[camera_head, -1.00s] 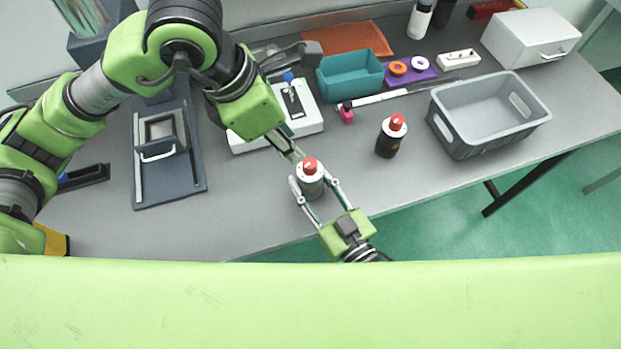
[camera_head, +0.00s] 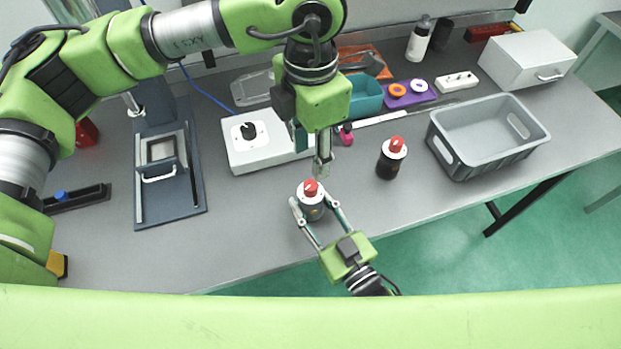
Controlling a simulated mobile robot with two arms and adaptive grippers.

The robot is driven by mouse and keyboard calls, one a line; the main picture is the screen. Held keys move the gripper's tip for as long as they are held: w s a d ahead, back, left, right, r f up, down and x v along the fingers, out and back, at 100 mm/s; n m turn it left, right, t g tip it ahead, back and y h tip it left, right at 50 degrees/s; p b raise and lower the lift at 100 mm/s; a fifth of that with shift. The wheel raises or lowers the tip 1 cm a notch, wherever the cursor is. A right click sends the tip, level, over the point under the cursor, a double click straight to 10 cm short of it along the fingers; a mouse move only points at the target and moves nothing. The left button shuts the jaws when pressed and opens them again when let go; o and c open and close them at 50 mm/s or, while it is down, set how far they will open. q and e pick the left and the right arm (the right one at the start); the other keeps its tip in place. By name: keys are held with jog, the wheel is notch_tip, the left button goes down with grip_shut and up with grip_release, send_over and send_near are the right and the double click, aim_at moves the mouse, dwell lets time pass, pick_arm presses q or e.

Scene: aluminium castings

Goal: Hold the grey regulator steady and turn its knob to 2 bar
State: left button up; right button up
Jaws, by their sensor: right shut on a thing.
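The grey regulator (camera_head: 313,211) stands upright near the front edge of the table, with a red knob (camera_head: 310,187) on its pale top. My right gripper (camera_head: 314,202) reaches in from the front and is shut on its body, one finger on each side. My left gripper (camera_head: 322,168) points down just behind and above the red knob, apart from it in the picture. Its fingers overlap from this angle, so its opening cannot be told. The scale on the knob is too small to read.
A second, darker regulator (camera_head: 388,167) with a red knob stands to the right. A grey crate (camera_head: 467,173) is further right. A white box with a black knob (camera_head: 250,157) and a dark slide fixture (camera_head: 143,205) are left. The table front between the regulators is clear.

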aim_at(310, 185)
pick_arm(q)
notch_tip(310, 185, down, 10)
jog(key=shift+r, duration=0.25)
grip_shut()
